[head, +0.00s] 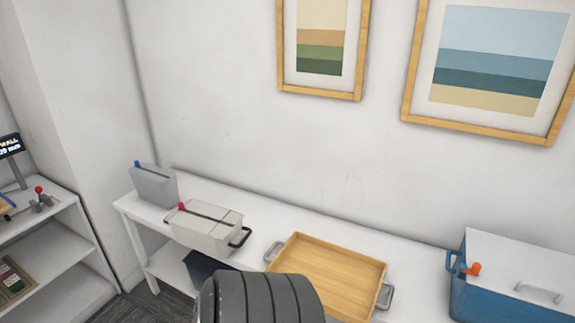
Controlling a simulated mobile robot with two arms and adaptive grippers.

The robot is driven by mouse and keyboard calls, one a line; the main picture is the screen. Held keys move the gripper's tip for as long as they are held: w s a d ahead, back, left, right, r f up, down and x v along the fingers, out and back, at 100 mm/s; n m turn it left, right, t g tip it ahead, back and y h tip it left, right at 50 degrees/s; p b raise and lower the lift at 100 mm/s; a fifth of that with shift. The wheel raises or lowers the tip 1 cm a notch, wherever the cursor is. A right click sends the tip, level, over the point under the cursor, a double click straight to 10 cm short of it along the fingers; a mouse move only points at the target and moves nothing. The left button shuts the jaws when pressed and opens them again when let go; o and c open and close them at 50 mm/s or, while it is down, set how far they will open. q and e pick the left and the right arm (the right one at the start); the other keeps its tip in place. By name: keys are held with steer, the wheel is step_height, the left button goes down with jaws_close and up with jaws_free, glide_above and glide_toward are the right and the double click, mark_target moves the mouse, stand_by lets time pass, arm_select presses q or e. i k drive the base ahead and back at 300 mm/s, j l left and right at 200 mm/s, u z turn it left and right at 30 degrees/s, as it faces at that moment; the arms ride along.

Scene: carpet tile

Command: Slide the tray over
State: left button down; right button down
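A wooden tray (330,268) with a raised rim and a grey metal handle at each end sits on a long white table (290,216). Its near left corner is hidden behind a dark, ribbed rounded part of my own body at the bottom middle. Neither of my grippers shows in the head view.
Left of the tray, a light grey box (205,231) with black handles and a grey container (155,185) stand on the table. A blue cooler (510,278) with a white lid stands at the right. A dark bin (203,270) sits below. White shelves (45,245) stand far left.

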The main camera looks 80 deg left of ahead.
mark_target(347, 283)
steer(key=u, duration=2.15)
